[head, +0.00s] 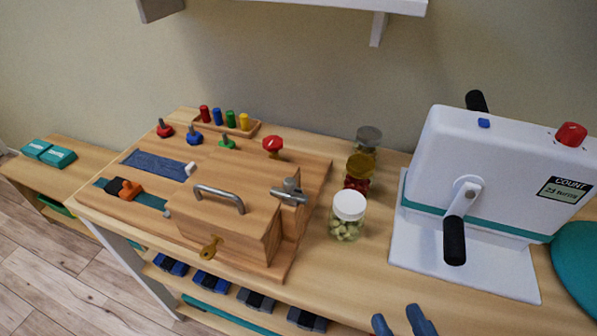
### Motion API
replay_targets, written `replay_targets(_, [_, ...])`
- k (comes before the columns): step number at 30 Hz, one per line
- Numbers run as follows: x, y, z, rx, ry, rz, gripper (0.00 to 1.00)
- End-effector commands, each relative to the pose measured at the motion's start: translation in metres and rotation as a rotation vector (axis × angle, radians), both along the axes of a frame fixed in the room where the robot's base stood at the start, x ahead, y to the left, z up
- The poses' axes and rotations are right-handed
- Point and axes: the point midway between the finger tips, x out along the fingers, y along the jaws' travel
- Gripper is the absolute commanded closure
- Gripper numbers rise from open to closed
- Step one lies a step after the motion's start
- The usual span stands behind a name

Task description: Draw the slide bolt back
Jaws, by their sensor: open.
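A wooden activity board (318,185) lies on the wooden bench top. On its right part, a metal bolt-like fitting (289,196) with a short upright knob sits on top of a wooden block; it looks like the slide bolt. How far its rod reaches is too small to tell.
Three jars stand right of the board, the white-lidded jar (348,207) nearest. A white crank machine (480,180) stands farther right. Two blue-grey rounded ends (419,321) show at the bottom edge. Pegs and coloured knobs (272,144) line the board's back. A shelf overhangs above.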

Motion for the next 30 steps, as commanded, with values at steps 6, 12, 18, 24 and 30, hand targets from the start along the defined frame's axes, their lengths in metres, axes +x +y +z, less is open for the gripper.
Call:
replay_targets(6, [0.075, 0.060, 0.037, 0.012, -0.072, 0.116, 0.58])
replay_targets(12, [0.113, 0.100, 0.064, 0.012, -0.108, 0.186, 0.58])
replay_targets(18, [0.128, 0.116, 0.074, 0.012, -0.119, 0.210, 0.58])
replay_targets(24, [0.149, 0.125, 0.076, 0.011, -0.122, 0.209, 0.58])
replay_targets(30, [0.176, 0.138, 0.076, 0.011, -0.121, 0.210, 0.58])
